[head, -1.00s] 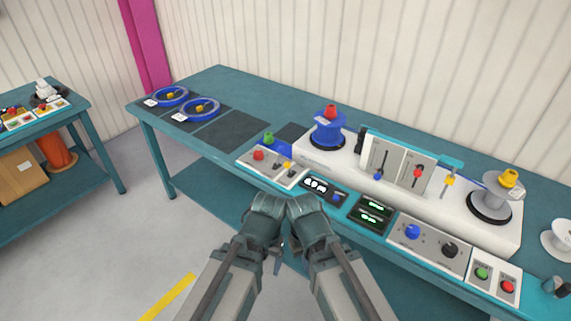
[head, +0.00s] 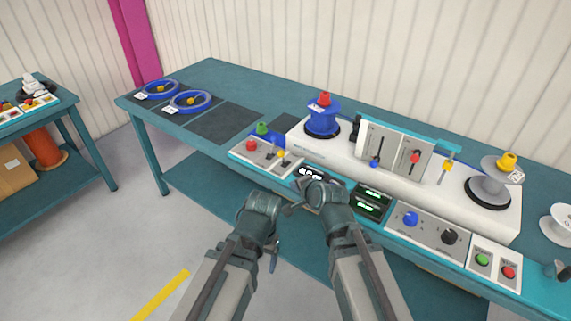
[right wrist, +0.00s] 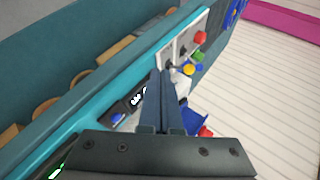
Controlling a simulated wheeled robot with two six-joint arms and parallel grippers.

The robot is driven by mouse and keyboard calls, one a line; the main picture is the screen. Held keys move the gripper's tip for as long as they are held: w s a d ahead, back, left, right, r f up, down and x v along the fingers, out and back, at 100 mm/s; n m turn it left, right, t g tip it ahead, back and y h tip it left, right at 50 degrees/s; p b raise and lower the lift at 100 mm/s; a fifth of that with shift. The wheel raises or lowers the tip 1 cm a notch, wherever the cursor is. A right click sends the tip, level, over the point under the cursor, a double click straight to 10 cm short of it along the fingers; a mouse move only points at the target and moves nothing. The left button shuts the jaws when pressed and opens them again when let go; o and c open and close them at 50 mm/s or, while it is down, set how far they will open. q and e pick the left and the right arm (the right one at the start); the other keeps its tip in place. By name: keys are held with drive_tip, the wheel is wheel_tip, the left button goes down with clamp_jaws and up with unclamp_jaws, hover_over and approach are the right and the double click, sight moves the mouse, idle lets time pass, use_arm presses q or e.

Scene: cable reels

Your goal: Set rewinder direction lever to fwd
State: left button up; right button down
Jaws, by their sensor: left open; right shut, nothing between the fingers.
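A pale control panel (head: 243,151) sits on the bench's front edge with a red button (head: 251,145), a green knob (head: 262,128) and small levers, one yellow-tipped (head: 281,155). An upright panel (head: 394,146) behind has a blue-tipped lever (head: 374,163) and a red-tipped lever (head: 415,158). I cannot read which is the rewinder direction lever or its setting. My right gripper (head: 290,210) is shut and empty, in front of the left panel and apart from it; in the right wrist view its fingers (right wrist: 161,74) point towards that panel. My left gripper (head: 274,258) is open, lower, before the bench.
A blue reel (head: 323,122) and a grey reel (head: 490,188) stand on the white machine. Digital displays (head: 370,203), a knob panel (head: 430,229) and green and red buttons (head: 483,260) line the front edge. Dark mats (head: 225,122) lie on the left.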

drive_tip(key=w+r+m+t, duration=0.1)
drive_tip(key=w+d+r+m+t, duration=0.1)
drive_tip(key=m, duration=0.1)
drive_tip(key=shift+w+d+r, duration=0.15)
drive_tip(key=shift+d, duration=0.15)
drive_tip(key=b, duration=0.5)
approach(283, 156)
wheel_tip(283, 156, down, 4)
drive_tip(key=w, duration=0.2)
drive_tip(key=w+a, duration=0.1)
drive_tip(key=w, duration=0.1)
drive_tip(key=w+a, duration=0.1)
drive_tip(key=shift+w+r, duration=0.2)
drive_tip(key=shift+w, duration=0.05)
drive_tip(key=shift+w+d+r+g+p, duration=0.15)
drive_tip(key=shift+r+g+p, duration=0.2)
drive_tip(key=shift+p, duration=0.35)
